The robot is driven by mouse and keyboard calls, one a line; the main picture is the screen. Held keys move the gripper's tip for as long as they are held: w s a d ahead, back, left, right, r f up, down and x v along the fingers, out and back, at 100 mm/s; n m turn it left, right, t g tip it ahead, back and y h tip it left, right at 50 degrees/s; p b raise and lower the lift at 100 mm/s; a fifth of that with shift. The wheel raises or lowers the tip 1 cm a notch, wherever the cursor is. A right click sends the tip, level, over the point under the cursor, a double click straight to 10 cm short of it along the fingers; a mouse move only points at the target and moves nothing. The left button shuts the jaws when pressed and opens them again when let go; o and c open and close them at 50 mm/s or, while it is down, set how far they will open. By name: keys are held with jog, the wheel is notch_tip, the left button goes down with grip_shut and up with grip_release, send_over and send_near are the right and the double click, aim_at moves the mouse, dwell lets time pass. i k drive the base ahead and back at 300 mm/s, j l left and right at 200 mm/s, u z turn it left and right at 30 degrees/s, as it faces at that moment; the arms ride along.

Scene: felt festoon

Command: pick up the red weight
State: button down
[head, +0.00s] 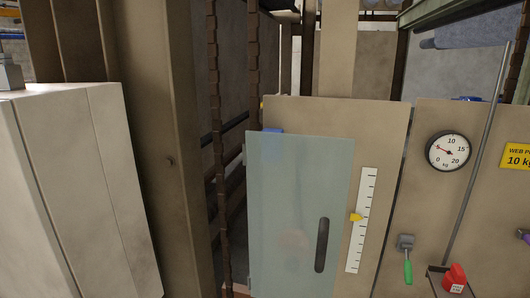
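The red weight (455,278) is at the lower right of the head view. It is a small red block with a narrower top and a pale label on its front. It seems to sit on a small dark shelf or tray (436,284), whose lower part is cut off by the picture's bottom edge. My gripper is not in view, so its place relative to the weight does not show.
A green-handled lever (407,262) is just left of the weight. A slanting metal rod (476,160) rises behind it. A dial gauge (448,152) is above. A translucent door (290,200) with a dark handle slot stands left, beside a yellow-marked scale (362,222). A pale cabinet (75,190) stands far left.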

aim_at(455, 280)
jog(key=z, duration=1.25)
jog(key=i+j+u, duration=0.2)
jog(key=u, duration=0.15)
jog(key=i+j+u, duration=0.3)
jog(key=k+j, duration=0.05)
jog(key=j, duration=0.05)
